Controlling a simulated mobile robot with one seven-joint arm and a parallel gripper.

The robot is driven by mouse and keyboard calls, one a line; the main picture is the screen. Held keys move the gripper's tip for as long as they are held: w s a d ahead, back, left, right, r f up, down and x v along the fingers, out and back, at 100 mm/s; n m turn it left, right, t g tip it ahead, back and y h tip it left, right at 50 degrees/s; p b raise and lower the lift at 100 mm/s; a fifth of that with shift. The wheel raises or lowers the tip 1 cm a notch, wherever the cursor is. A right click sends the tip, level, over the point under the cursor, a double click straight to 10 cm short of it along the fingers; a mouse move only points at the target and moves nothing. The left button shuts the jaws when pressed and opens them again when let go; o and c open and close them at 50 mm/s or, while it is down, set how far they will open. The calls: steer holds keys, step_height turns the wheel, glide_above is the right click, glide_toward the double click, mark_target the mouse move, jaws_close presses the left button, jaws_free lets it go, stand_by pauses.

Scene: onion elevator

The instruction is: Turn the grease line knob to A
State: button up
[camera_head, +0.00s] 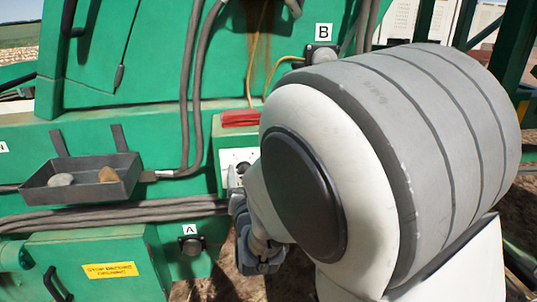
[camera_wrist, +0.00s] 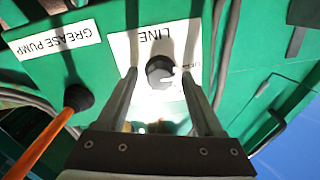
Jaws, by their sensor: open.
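In the wrist view the lettering is upside down, and the pointer slants to the lower right. My gripper (camera_wrist: 160,78) is open, its two fingers to the left and right of the knob, with gaps visible on both sides. I cannot tell how far the fingertips are from the panel. In the head view the white plate (camera_head: 236,157) is partly hidden by my arm, which also hides my fingers.
A "GREASE PUMP" label (camera_wrist: 54,40) and a black-ended orange lever (camera_wrist: 55,125) are left of the plate. In the head view, label A (camera_head: 190,230) is low on the green machine and label B (camera_head: 323,31) high. A tray (camera_head: 65,193) holds stones; hoses run nearby.

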jaws_close()
stand_by(0.4)
steer(key=shift+f+m+b, duration=0.15)
steer(key=shift+m+b, duration=0.15)
steer(key=shift+b, duration=0.5)
steer(key=m+b, duration=1.1)
steer(key=b, duration=0.5)
steer(key=shift+b, duration=0.35)
